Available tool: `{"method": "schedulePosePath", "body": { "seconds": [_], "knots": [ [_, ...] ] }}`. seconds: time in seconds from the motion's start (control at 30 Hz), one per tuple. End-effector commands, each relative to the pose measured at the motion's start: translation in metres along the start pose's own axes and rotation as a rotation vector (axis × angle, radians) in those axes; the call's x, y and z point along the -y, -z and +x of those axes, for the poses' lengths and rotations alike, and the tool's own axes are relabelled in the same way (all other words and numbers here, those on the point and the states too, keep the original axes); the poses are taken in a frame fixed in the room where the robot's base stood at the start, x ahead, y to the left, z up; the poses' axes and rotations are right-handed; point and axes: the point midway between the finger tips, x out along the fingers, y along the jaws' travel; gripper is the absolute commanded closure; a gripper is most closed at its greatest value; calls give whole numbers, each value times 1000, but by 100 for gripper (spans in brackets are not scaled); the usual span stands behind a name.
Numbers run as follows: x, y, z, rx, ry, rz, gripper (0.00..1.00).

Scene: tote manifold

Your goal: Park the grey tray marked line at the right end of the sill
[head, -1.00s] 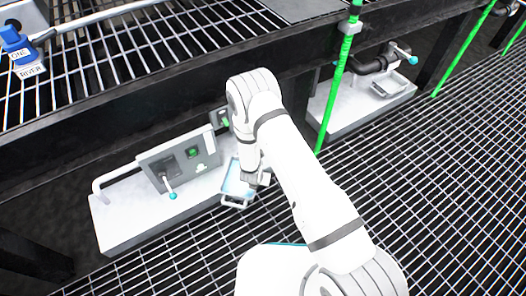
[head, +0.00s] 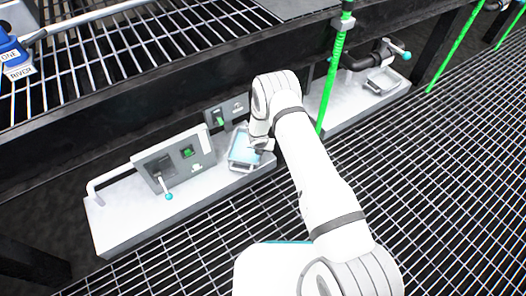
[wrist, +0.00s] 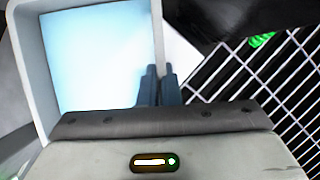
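A grey-rimmed tray (head: 243,150) with a pale blue inside is at the right part of the white sill (head: 125,215), right of the control panel. In the wrist view its grey wall (wrist: 158,45) runs down between my two dark fingertips. My gripper (head: 262,146), also in the wrist view (wrist: 159,85), is shut on that wall at the tray's right side. I cannot tell whether the tray rests on the sill or is just above it. No line marking on it is readable.
The control panel (head: 180,160) has a lever with a cyan knob (head: 169,196). Dark grating floor lies in front.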

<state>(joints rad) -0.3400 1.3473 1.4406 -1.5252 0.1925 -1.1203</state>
Motion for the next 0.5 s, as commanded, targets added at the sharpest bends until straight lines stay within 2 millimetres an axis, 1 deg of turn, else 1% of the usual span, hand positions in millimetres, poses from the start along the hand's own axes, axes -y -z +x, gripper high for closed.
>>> {"method": "schedulePosePath", "body": {
  "seconds": [0.23,0.3,0.4,0.5],
  "knots": [
    [-1,-8,2,2,-3,3,100],
    [0,0,18,0,-2,0,100],
    [0,6,33,0,-2,0,100],
    [0,7,36,2,-3,0,100]
  ]
}}
